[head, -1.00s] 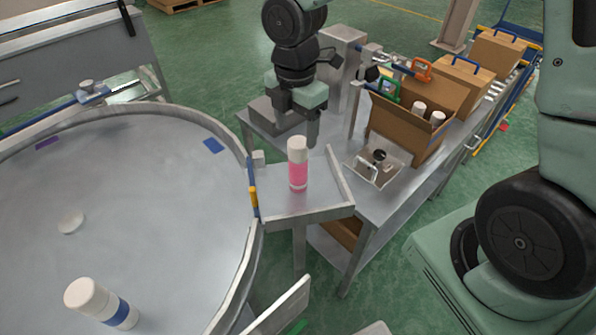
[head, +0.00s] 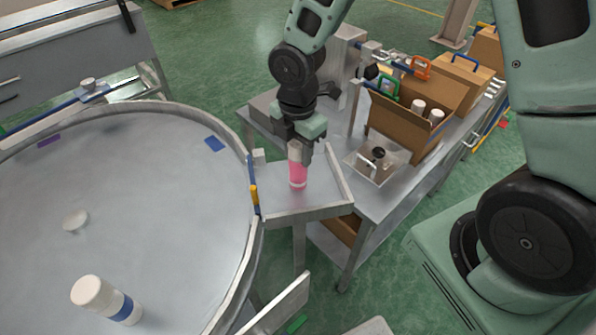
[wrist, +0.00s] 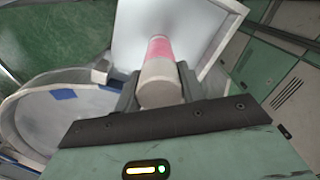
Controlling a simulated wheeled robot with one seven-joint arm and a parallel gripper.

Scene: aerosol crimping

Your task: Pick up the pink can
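The pink can (head: 298,174), with a white upper part, stands upright on the small metal side tray (head: 322,212) beside the round table. My gripper (head: 302,148) is at the can's top, pointing down, with a finger covering part of its right side. In the wrist view, the can's white top (wrist: 160,84) lies between the two fingers of my gripper (wrist: 160,92), with the pink body (wrist: 159,48) beyond. The fingers look open around the can; whether either touches it is hard to tell.
The round metal table (head: 150,190) at left holds a white can with a blue band (head: 105,299) and a pale disc (head: 75,220). A cardboard box (head: 405,130) with white-topped cans and a small metal fixture (head: 375,163) stand on the bench to the right.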

